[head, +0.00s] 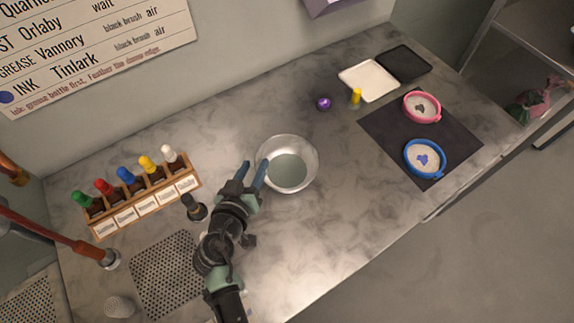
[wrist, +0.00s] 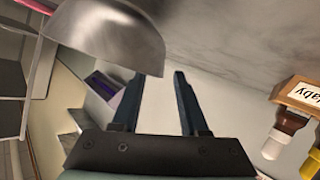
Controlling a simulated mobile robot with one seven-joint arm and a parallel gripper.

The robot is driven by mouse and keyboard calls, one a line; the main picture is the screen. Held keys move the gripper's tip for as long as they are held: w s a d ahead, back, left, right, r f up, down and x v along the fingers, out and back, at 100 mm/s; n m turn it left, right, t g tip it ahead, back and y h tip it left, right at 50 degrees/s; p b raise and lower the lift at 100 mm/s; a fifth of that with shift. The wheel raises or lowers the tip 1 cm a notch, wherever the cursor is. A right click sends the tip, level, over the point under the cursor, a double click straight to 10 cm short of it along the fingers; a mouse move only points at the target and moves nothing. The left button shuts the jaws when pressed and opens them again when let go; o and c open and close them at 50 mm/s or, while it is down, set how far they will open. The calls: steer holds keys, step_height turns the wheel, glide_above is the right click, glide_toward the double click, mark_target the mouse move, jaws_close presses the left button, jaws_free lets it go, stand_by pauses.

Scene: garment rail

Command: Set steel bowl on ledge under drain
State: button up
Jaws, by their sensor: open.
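The steel bowl (head: 290,172) stands upright and looks empty on the marble counter, in the middle of the head view. It also shows in the wrist view (wrist: 110,38), at the upper left. My gripper (head: 254,168) is at the bowl's left side with its fingers apart and nothing seen between them. One finger overlaps the bowl's left rim in the head view; I cannot tell whether it touches. In the wrist view, the fingertips (wrist: 160,76) are beside the bowl's edge. A perforated drain plate (head: 168,272) lies in the counter at lower left. I cannot make out a ledge under it.
A wooden rack (head: 145,195) of several colored bottles stands left of my gripper, with a dark knob-like object (head: 194,207) nearby. Copper pipes (head: 45,225) are at far left. A dark mat (head: 390,130) with pink and blue rings lies right. Counter between bowl and mat is clear.

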steer(key=shift+x, duration=1.45)
jaws_close()
steer(key=shift+s, duration=0.1)
